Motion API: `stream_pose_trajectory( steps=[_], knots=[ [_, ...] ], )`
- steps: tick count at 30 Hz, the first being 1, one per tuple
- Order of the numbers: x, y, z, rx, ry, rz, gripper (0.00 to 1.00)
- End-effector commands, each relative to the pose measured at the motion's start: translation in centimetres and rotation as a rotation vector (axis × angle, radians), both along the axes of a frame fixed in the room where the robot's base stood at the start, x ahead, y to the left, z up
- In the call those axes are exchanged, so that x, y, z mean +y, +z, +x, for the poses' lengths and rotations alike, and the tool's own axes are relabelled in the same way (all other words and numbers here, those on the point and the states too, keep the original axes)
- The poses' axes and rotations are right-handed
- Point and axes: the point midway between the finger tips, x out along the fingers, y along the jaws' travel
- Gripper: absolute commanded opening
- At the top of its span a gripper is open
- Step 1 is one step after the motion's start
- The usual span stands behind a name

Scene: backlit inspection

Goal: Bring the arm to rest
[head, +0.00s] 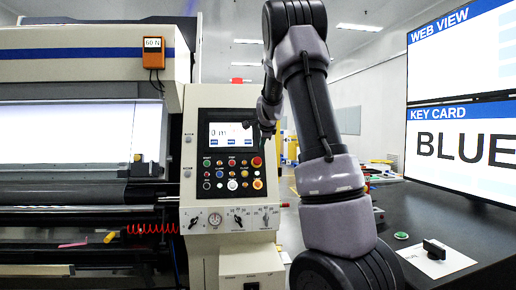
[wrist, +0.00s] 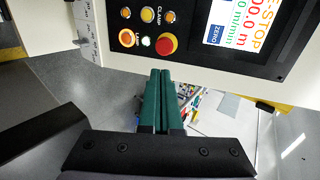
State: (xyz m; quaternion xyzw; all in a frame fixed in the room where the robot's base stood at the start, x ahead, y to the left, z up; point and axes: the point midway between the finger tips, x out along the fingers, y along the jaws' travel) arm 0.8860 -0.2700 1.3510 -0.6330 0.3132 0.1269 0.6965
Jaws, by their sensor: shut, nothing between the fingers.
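My gripper shows in the wrist view (wrist: 161,74) as two green fingers lying side by side, shut with nothing between them. The fingertips point toward the lower edge of a control panel (wrist: 225,35), just below its red mushroom button (wrist: 167,44). I cannot tell whether they touch it. In the head view my arm rises from the lower middle, bends at the top and comes down on the far side, its end beside the right edge of the control panel (head: 198,130). The fingers are too small and dark to make out there.
A large machine with rollers (head: 80,215) fills the left. A dark desk (head: 455,230) at right holds a black switch on a white card (head: 437,257) and a green button (head: 401,235). Two screens (head: 462,150) stand above it. An aisle opens behind my arm.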

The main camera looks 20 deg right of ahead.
Motion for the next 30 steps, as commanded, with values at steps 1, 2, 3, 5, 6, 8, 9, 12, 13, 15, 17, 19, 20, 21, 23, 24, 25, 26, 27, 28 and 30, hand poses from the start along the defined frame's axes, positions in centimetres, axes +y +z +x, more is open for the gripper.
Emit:
stream_pose_trajectory(
  steps=[1,2,3,5,6,8,9,12,13,15,17,19,20,21,23,24,25,26,27,28,30],
  knots=[
    [0.0,0.0,0.0,0.0,0.0,0.0,0.0],
    [0.0,0.0,0.0,0.0,0.0,0.0,0.0],
    [0.0,0.0,0.0,0.0,0.0,0.0,0.0],
    [0.0,0.0,0.0,0.0,0.0,0.0,0.0],
    [0.1,0.1,-0.1,0.001,0.004,0.0,0.0],
    [0.4,0.3,-0.7,0.006,0.018,-0.001,0.0],
    [0.8,0.6,-1.4,0.013,0.038,-0.004,0.0],
    [2.7,1.5,-4.5,0.042,0.125,-0.02,0.0],
    [3.5,1.8,-5.7,0.054,0.164,-0.029,0.0],
    [5.7,2.5,-9.1,0.08,0.266,-0.058,0.0],
    [7.7,2.9,-12.2,0.102,0.361,-0.095,0.0],
    [10.1,3.2,-15.9,0.124,0.474,-0.142,0.0],
    [11.0,3.3,-17.5,0.133,0.521,-0.165,0.0],
    [12.2,3.3,-19.7,0.144,0.585,-0.2,0.0],
    [14.0,3.2,-23.0,0.159,0.681,-0.257,0.0],
    [15.1,3.0,-25.2,0.17,0.744,-0.299,0.0],
    [16.0,2.8,-26.9,0.178,0.79,-0.331,0.0],
    [16.7,2.5,-28.6,0.186,0.835,-0.363,0.0],
    [17.6,2.0,-30.7,0.197,0.894,-0.409,0.0],
    [18.2,1.6,-32.2,0.206,0.935,-0.443,0.0],
    [19.4,0.6,-35.3,0.225,1.019,-0.518,0.0]
  ],
)
